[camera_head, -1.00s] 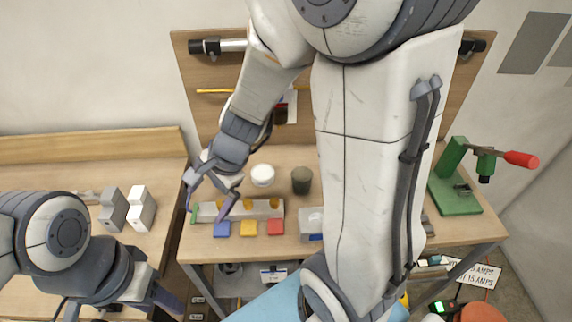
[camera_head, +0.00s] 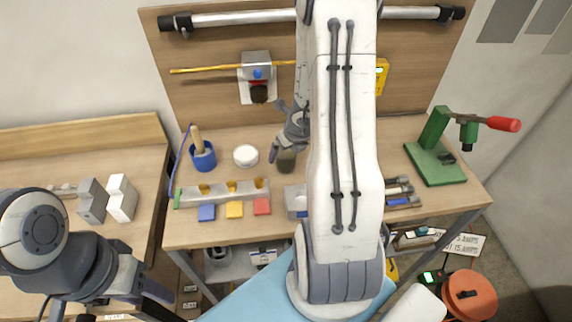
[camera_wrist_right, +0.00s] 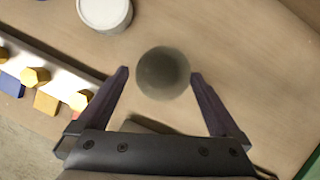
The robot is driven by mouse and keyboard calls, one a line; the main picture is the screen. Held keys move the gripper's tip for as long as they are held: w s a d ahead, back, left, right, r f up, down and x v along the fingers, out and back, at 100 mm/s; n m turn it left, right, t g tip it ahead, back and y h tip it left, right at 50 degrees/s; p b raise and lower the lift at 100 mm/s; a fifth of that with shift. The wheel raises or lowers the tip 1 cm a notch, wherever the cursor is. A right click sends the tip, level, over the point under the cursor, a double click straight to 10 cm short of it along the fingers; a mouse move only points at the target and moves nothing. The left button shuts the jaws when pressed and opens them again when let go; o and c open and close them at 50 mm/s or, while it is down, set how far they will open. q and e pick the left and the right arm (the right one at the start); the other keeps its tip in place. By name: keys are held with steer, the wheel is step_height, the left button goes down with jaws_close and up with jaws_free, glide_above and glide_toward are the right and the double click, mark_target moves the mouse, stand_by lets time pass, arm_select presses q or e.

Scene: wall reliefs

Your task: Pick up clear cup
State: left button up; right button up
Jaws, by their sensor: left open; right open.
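The clear cup (camera_head: 287,160) looks dark grey and see-through. It stands upright on the workbench, to the right of a white round container (camera_head: 246,155). In the right wrist view the cup (camera_wrist_right: 162,73) shows from above, between the open fingertips, with a gap on both sides. My right gripper (camera_head: 288,147) is open at the cup and partly covers it in the head view; its forearm hides part of the bench. My left gripper (camera_head: 103,303) is open and empty at the lower left, partly cut off by the frame.
A grey block (camera_head: 220,190) with yellow pegs and coloured squares lies at the front left of the bench. A blue mug (camera_head: 203,156) with a wooden handle stands behind it. A green press (camera_head: 436,150) stands at the right. A backboard with tools rises behind.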

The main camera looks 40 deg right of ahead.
mark_target(284, 156)
steer(key=x, duration=0.1)
steer(key=b+x, duration=0.1)
steer(key=x, duration=0.3)
steer(key=shift+w+d+r+b, duration=0.1)
steer(key=shift+w+d+b, duration=0.15)
steer(key=shift+b, duration=0.1)
steer(key=shift+s, duration=0.1)
steer(key=c, duration=1.2)
steer(key=shift+c, duration=0.2)
steer(key=shift+r, duration=0.1)
